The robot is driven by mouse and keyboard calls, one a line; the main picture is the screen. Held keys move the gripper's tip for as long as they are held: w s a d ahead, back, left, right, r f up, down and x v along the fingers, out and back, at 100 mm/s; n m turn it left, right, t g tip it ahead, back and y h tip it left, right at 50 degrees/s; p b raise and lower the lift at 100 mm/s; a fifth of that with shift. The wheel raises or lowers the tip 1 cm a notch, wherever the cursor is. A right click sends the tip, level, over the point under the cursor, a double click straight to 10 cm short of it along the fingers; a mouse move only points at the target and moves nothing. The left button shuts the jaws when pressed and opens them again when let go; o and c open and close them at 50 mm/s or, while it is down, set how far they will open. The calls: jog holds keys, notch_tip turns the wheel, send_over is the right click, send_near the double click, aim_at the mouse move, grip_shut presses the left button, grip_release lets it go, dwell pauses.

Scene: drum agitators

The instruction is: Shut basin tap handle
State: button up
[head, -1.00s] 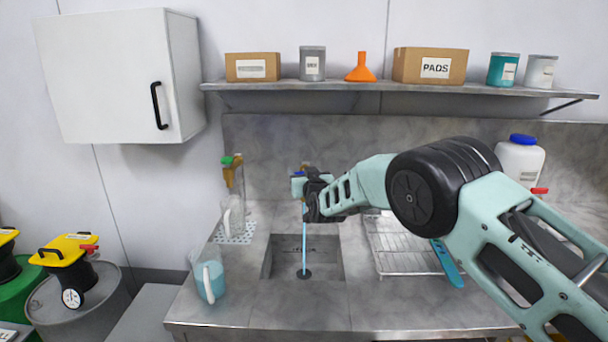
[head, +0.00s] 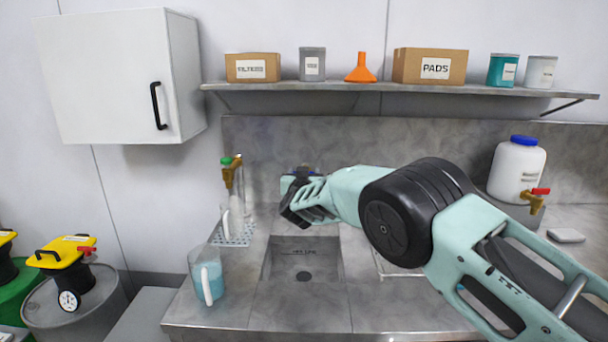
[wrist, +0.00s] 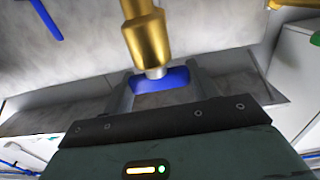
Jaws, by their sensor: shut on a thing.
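The basin tap's blue handle (wrist: 160,79) sits between the two fingers of my gripper (wrist: 162,88) in the wrist view. My gripper is shut on it. The brass tap body (wrist: 146,36) rises above the handle in that view. In the head view my gripper (head: 300,190) is over the back of the basin (head: 270,258) and hides most of the tap. A little dark blue (head: 312,169) shows just above the gripper. No water stream shows, and the drain (head: 304,276) is in plain view.
A jug of blue liquid (head: 207,273) stands left of the basin. A green-handled brass tap (head: 231,172) is behind it, over a clear jug (head: 235,215). A white canister with a red-handled tap (head: 515,172) stands at right. A shelf (head: 400,88) runs above.

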jog(key=o, duration=1)
jog(key=s+b, duration=0.5)
jog(key=s, duration=1.2)
jog(key=shift+s+d, duration=0.15)
jog(key=shift+s, duration=0.1)
